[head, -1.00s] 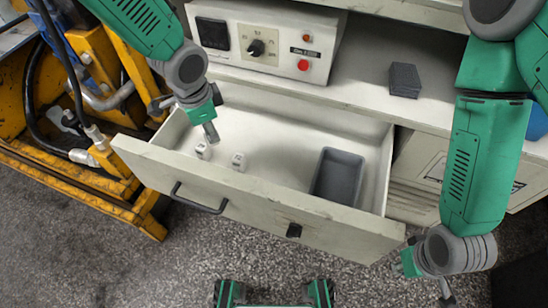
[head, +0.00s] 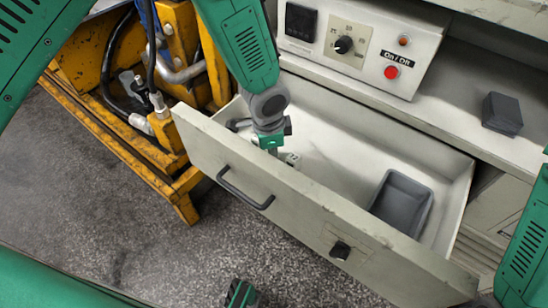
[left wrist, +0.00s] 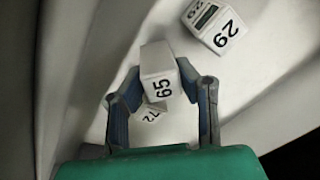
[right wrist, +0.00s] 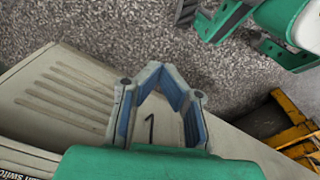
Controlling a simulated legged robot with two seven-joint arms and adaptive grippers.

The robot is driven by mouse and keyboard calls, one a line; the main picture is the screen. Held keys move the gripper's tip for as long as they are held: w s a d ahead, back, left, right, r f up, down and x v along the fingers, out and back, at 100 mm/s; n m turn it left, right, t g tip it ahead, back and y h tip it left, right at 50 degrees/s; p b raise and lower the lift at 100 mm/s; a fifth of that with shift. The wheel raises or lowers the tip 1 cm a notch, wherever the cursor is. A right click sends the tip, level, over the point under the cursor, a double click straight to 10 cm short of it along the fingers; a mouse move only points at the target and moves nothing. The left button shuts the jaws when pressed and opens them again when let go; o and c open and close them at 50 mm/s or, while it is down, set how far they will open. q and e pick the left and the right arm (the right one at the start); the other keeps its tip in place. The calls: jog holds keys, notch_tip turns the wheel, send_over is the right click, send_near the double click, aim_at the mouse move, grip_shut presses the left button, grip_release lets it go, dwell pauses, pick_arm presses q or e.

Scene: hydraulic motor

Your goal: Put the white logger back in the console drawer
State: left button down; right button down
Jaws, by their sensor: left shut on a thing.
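The console drawer (head: 300,210) is pulled open. My left gripper (left wrist: 158,78) reaches down inside its left part. It is shut on a white box-shaped logger (left wrist: 160,62) with a black number on its side. A small numbered white face (left wrist: 150,112) shows below it; I cannot tell whether it is another box. A second white logger marked 29 (left wrist: 218,25) lies on the drawer floor beside it, also in the head view (head: 291,158). The drawer front hides the held logger in the head view. My right gripper (right wrist: 163,68) looks shut and empty, outside the drawer.
A grey tray (head: 402,207) sits in the drawer's right part. A control box (head: 360,45) with a dial and red button stands on the console, with a dark grey block (head: 502,113) to its right. A yellow machine frame (head: 130,130) stands close on the left.

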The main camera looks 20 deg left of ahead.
pick_arm(q)
jog(key=shift+f, duration=0.7)
jog(key=shift+d+r, duration=0.1)
jog(key=shift+d, duration=0.35)
jog(key=c, duration=1.2)
grip_release()
jog(key=shift+a, duration=0.35)
pick_arm(e)
jog(key=shift+d+f, duration=0.15)
jog(key=shift+f, duration=0.2)
pick_arm(q)
jog(key=r+p, duration=0.1)
jog(key=r, duration=0.1)
jog(key=r+p, duration=0.1)
jog(key=r, duration=0.1)
jog(key=s+r, duration=0.1)
jog(key=r, duration=0.1)
jog(key=shift+d+r+p, duration=0.1)
jog(key=shift+r+p, duration=0.15)
jog(key=shift+p, duration=0.15)
jog(key=shift+s+r, duration=0.1)
jog(key=shift+r, duration=0.35)
pick_arm(e)
jog(key=shift+r, duration=1.55)
jog(key=shift+d, duration=0.1)
